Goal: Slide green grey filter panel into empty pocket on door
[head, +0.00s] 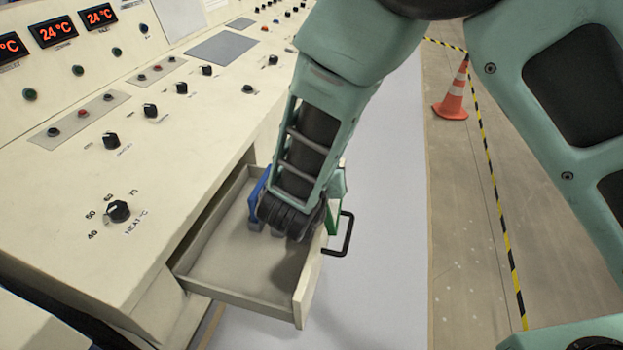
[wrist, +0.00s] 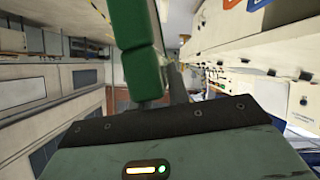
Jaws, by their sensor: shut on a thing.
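The green piece (wrist: 143,62), which I take to be the green grey filter panel, rises in front of my gripper (wrist: 168,90) in the wrist view, beside a dark finger. My gripper is shut on it. In the head view my gripper (head: 290,218) is low over the open drawer, and some green (head: 334,220) shows at its right, by the drawer's front. A blue piece (head: 259,188) shows at its left. My wrist hides the grasp and most of the panel. I cannot make out the door or its empty pocket.
The pale drawer (head: 235,295) stands open from the console (head: 60,180), with a black handle (head: 347,236) on its front. Its visible floor looks bare. An orange cone (head: 453,95) stands by striped tape at the right. The grey floor strip beyond the drawer is clear.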

